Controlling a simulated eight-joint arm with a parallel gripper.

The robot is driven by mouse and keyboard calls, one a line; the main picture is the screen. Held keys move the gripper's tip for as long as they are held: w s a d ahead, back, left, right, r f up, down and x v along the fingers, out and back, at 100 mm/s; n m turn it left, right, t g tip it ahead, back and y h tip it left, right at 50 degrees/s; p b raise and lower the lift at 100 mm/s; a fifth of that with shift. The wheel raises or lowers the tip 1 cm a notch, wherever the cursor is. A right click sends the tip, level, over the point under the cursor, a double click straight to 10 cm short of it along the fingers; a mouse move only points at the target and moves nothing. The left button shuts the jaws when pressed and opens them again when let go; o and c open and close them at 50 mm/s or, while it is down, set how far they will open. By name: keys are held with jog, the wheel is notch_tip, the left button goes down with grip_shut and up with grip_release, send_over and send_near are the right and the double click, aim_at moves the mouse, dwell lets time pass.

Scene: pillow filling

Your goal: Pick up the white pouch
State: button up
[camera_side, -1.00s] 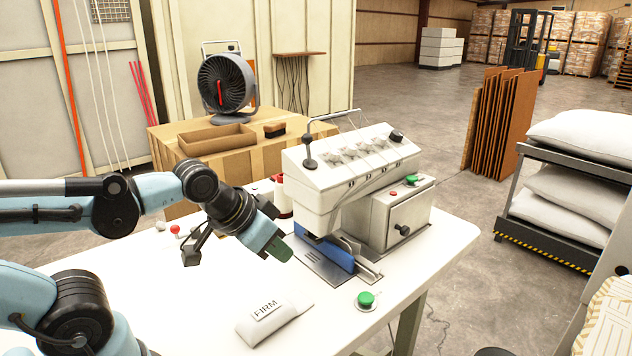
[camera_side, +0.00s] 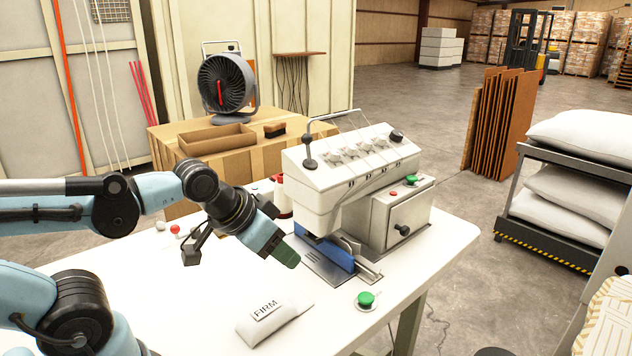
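The white pouch (camera_side: 277,322) lies on the white worktable, near its front edge, with a "FIRM" label on its top. My gripper (camera_side: 287,256) hangs above the table, behind the pouch and slightly to its right in the picture. Its green tip points down and to the right and is clear of the pouch. The fingers are seen from an angle that does not show whether they are apart. Nothing is visible hanging from the tip.
A white sewing-type machine (camera_side: 345,165) with a blue guide (camera_side: 327,252) stands close to the right of my gripper. A green button (camera_side: 365,299) sits right of the pouch. Small red-topped parts (camera_side: 175,230) stand at the back left. The table around the pouch is clear.

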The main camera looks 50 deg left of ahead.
jog(key=o, duration=0.8)
jog(key=g, duration=0.7)
send_over(258, 313)
jog(key=f, duration=0.2)
jog(key=shift+n, duration=0.4)
jog(key=shift+f, duration=5.8)
